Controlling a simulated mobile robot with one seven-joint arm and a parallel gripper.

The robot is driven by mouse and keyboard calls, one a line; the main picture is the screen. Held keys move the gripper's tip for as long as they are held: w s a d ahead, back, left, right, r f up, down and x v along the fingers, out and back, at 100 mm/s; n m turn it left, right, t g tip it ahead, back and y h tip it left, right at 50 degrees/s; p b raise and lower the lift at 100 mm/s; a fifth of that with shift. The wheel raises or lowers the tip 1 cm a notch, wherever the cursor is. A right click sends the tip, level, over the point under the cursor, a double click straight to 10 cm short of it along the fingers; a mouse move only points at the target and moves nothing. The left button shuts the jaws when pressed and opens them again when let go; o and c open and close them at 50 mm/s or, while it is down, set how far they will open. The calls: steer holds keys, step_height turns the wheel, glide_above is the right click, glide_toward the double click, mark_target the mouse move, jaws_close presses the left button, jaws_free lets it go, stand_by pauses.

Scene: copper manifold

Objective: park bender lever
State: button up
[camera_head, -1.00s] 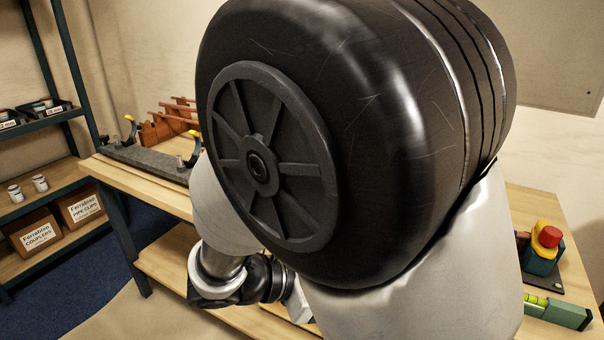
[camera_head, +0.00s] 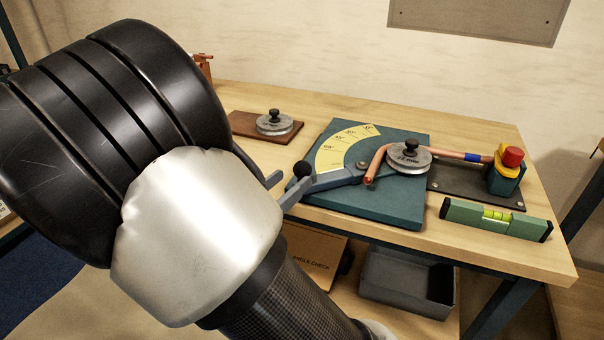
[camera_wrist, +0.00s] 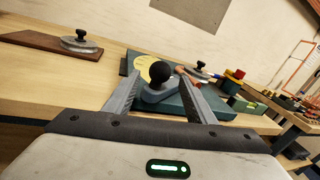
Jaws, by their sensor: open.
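The bender lever (camera_head: 335,180) is a grey-blue arm with a black ball knob (camera_head: 302,170) at its left end. It lies across the teal bender plate (camera_head: 390,211), by the near end of the yellow angle scale (camera_head: 342,149). A copper tube (camera_head: 455,154) runs to the grey forming wheel (camera_head: 408,160) and bends toward the front. My gripper (camera_wrist: 160,76) is open. In the wrist view the knob shows between its two fingers, seemingly a little beyond the tips; contact cannot be told. In the head view my arm hides most of the gripper.
A spare wheel on a brown board (camera_head: 255,126) lies at the back left. A red-topped clamp (camera_head: 509,165) and a green spirit level (camera_head: 495,217) are at the right. A grey bin (camera_head: 405,287) and a cardboard box (camera_head: 308,258) sit below the bench.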

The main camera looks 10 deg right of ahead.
mark_target(296, 174)
steer(key=b+x, duration=0.1)
steer(key=x, duration=0.5)
jaws_close()
steer(key=shift+w+a, duration=0.1)
